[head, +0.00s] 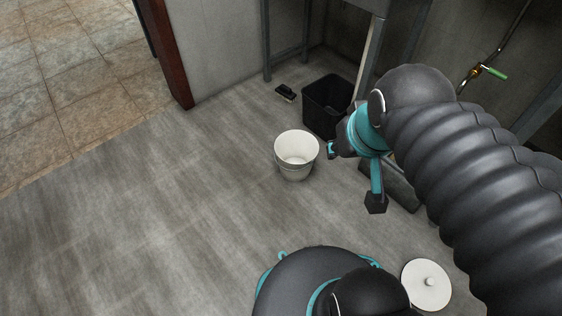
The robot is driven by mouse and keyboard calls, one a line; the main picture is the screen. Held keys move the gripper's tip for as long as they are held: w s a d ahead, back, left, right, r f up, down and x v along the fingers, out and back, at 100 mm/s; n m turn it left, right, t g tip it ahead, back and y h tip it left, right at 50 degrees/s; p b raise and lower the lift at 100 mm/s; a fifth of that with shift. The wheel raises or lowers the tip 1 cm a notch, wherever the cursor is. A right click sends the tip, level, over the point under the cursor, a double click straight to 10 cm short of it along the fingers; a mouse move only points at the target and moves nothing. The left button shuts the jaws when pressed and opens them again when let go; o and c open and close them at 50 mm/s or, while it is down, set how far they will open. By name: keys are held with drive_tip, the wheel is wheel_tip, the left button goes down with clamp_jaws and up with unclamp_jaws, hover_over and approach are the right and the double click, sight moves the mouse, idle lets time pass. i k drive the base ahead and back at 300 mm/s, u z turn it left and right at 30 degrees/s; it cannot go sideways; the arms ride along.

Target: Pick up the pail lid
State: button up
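The pail lid (412,279) is a round white disc with a small knob in its middle. It lies flat on the grey floor at the lower right, beside my dark base and below my ribbed arm. A white pail (296,166) stands upright and open on the floor near the middle. My gripper (352,178), teal with dark fingertips, is to the right of the pail and well up the picture from the lid. Its fingers are spread apart, and I see nothing held between them.
A black bin (322,106) stands behind the pail by a metal frame. A small dark brush-like object (285,92) lies left of it. A dark grey block-shaped object (402,190) is partly hidden behind my arm. The floor at left is clear, up to the doorway.

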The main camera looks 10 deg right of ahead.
sight(427, 287)
drive_tip(key=k, duration=0.5)
drive_tip(key=z, duration=1.35)
drive_tip(key=i, duration=0.25)
drive_tip(key=z, duration=0.55)
